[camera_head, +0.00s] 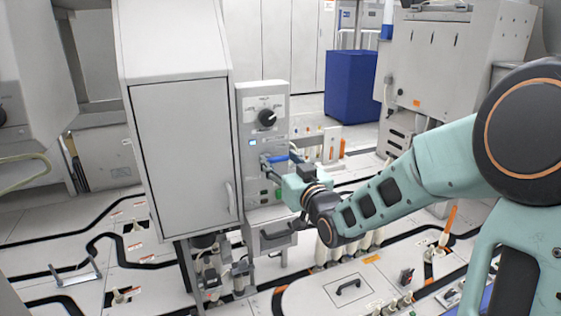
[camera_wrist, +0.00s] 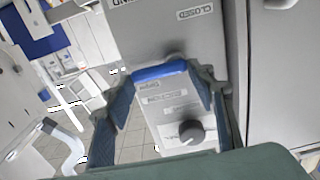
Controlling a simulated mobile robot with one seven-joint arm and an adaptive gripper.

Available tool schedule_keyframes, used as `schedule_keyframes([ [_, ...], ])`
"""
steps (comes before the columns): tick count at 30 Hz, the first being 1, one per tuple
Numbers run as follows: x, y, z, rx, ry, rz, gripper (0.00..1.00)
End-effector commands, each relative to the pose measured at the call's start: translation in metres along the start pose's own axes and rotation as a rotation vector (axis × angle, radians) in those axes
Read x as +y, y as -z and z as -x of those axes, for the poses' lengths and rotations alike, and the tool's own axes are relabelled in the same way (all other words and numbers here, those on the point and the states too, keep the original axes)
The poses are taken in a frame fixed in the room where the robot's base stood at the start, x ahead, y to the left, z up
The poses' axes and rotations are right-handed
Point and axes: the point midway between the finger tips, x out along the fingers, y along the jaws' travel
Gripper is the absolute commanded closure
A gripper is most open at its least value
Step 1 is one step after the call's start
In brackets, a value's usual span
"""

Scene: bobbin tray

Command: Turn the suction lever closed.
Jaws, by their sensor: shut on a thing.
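The suction lever has a blue handle (camera_wrist: 160,71) that lies crosswise between my fingers in the wrist view. The handle also shows in the head view (camera_head: 278,158), on the front of the grey control panel (camera_head: 250,112). My gripper (camera_head: 272,160) reaches the panel from the right and is shut on the handle; it shows in the wrist view (camera_wrist: 163,80) with one finger at each end of the handle. A label reading "CLOSED" (camera_wrist: 195,11) is on the panel near the handle. The lever's pivot is mostly hidden.
A black knob (camera_head: 267,118) sits on the panel above the lever and shows in the wrist view (camera_wrist: 191,132). A tall white cabinet (camera_head: 182,150) stands directly left of the panel. A blue bin (camera_head: 352,85) stands behind. White bobbins (camera_head: 323,252) stand below my arm.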

Motion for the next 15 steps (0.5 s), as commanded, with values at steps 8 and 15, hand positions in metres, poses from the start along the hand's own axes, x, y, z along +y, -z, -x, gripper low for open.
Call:
schedule_keyframes([
  [8, 0.0000, -0.0002, 0.0001, 0.000, 0.000, -0.022, 0.74],
  [15, 0.0002, -0.0022, 0.0000, -0.001, 0.001, -0.134, 0.74],
])
